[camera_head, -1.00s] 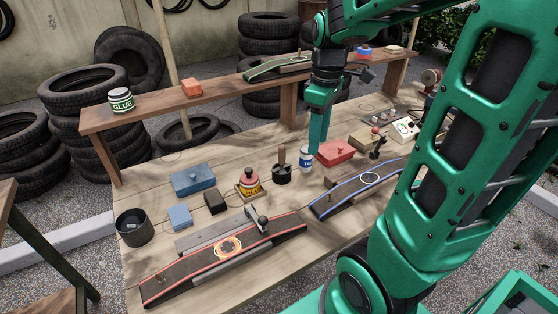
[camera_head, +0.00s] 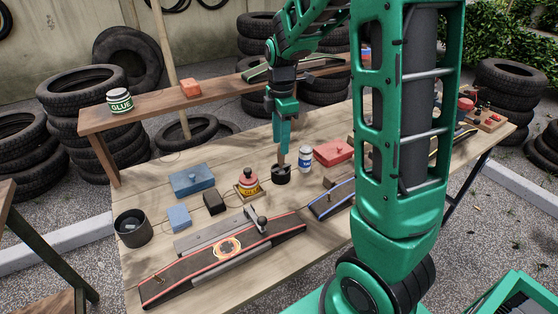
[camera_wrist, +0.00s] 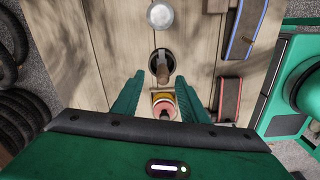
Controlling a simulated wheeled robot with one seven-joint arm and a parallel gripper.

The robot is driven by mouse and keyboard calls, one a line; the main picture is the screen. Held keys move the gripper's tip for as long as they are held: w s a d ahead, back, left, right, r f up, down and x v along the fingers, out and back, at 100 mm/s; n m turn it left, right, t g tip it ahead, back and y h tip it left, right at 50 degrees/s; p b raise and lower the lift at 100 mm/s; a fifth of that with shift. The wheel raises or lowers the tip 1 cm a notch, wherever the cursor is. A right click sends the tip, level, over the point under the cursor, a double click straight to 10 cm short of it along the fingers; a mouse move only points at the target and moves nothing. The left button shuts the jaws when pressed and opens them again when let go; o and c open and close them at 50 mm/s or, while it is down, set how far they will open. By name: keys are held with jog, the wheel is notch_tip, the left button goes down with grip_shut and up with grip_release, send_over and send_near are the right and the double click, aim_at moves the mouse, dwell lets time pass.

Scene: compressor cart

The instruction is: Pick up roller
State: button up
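I take the roller to be the wooden-handled tool (camera_head: 281,159) standing in a round black holder (camera_head: 282,176) mid-bench; its working end is hidden, so I cannot confirm this. In the wrist view the handle (camera_wrist: 162,69) rises from the dark holder near the level of my fingertips. My gripper (camera_head: 281,146) points down above the tool in the head view. In the wrist view my gripper (camera_wrist: 160,77) has its two green fingers spread wide, with nothing held. The fingertips lie to either side of the handle's line; whether they are down around it I cannot tell.
A white-blue can (camera_head: 305,159) and red box (camera_head: 333,152) are right.

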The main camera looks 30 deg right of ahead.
aim_at(281, 161)
jog(key=shift+s+f, duration=0.2)
jog(key=shift+f, duration=2.4)
grip_shut()
